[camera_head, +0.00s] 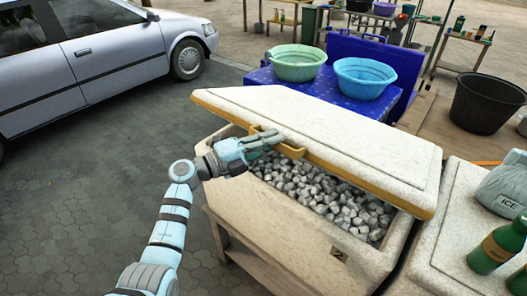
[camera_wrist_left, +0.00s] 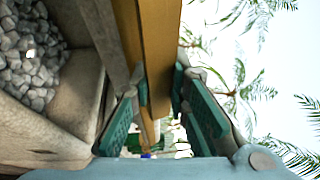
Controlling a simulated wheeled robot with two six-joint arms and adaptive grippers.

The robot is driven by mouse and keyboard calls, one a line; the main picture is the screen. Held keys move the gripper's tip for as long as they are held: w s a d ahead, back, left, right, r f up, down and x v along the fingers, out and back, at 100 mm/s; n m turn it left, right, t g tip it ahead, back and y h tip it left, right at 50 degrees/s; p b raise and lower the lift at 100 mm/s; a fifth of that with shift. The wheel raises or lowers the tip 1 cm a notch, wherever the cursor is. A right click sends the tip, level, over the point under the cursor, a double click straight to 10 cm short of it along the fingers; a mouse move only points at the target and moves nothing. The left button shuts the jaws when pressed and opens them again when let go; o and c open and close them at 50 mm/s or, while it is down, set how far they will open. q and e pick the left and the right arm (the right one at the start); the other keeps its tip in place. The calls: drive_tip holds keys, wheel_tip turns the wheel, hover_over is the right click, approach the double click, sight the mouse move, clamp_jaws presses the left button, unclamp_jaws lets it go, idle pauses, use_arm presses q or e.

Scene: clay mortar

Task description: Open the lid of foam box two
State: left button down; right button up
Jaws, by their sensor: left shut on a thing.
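Foam box two (camera_head: 285,204) is a white box with a "2" label on its front, filled with grey-white ice lumps (camera_head: 335,192). Its white lid (camera_head: 330,120) with a yellow edge is tilted up, its front edge raised above the box rim. My left gripper (camera_head: 262,146) is at the lid's yellow front handle and shut on it. In the left wrist view, the yellow lid edge (camera_wrist_left: 152,60) runs between the green finger pads (camera_wrist_left: 158,115), with ice in the box (camera_wrist_left: 28,60) at the left. My right gripper is not in view.
A second white box top (camera_head: 455,250) at the right bears green bottles (camera_head: 495,245) and an ice bag (camera_head: 505,190). Behind the lid stand a green basin (camera_head: 298,65) and a blue basin (camera_head: 363,78) on a blue crate. A black bucket (camera_head: 486,102) stands right. Paving at left is clear up to a car (camera_head: 95,60).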

use_arm(q)
drive_tip(key=w+d+r+p, duration=0.1)
drive_tip(key=w+d+r, duration=0.1)
drive_tip(key=r, duration=0.5)
drive_tip(key=w+d+r+p, duration=0.1)
drive_tip(key=w+d+r, duration=0.1)
drive_tip(key=w+r, duration=0.2)
wheel_tip(320, 180, up, 3)
drive_tip(key=shift+w+d+r+p, duration=0.15)
drive_tip(key=shift+w+d+p, duration=0.15)
drive_tip(key=shift+w+d, duration=0.1)
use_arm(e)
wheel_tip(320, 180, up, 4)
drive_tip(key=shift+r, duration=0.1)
use_arm(q)
drive_tip(key=c, duration=1.5)
unclamp_jaws()
drive_tip(key=shift+s, duration=0.1)
drive_tip(key=shift+c, duration=0.2)
